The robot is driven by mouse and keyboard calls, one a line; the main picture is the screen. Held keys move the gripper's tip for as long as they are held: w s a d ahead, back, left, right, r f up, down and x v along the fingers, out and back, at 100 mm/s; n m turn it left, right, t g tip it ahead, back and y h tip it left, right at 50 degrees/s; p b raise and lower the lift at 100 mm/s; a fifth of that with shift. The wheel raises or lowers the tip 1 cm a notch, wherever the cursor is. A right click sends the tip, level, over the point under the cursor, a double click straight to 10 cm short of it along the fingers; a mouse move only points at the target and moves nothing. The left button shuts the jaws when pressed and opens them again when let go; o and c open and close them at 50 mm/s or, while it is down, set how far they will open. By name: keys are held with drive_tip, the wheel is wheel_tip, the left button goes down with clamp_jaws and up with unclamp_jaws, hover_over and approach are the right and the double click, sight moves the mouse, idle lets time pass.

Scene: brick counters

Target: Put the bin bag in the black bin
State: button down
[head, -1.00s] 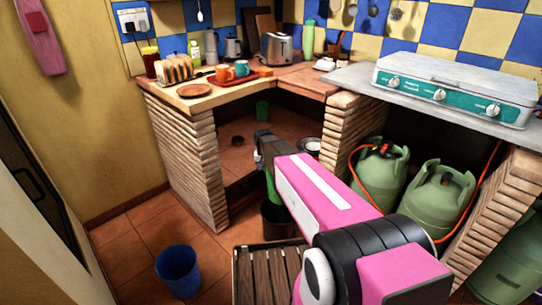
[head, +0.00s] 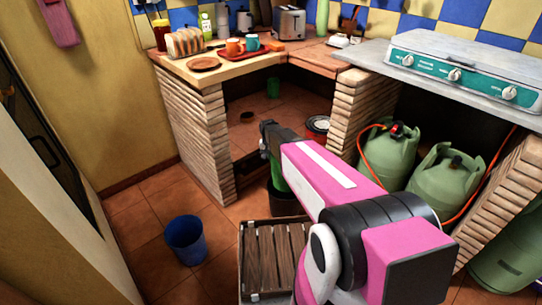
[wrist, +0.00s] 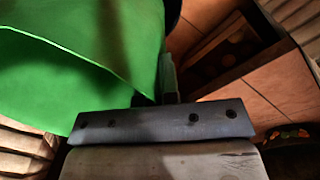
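The green bin bag (head: 277,174) hangs below my gripper (head: 268,138) in the head view. Its lower end is at the mouth of the black bin (head: 284,202) on the floor; how far inside it reaches is hard to tell. In the wrist view, the bag (wrist: 80,60) fills the upper left and its edge runs to the fingers of my gripper (wrist: 168,85). My gripper looks shut on the bag. My arm hides part of the bin.
A blue bin (head: 186,240) stands to the left on the tiled floor. A wooden slatted crate (head: 242,268) stands in front of the black bin. Brick counter supports (head: 195,140) and green gas bottles (head: 443,178) flank the area.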

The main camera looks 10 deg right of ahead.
drive_tip(key=shift+f, duration=10.25)
drive_tip(key=c, duration=1.3)
unclamp_jaws()
drive_tip(key=r, duration=1)
drive_tip(key=shift+a+r, duration=0.4)
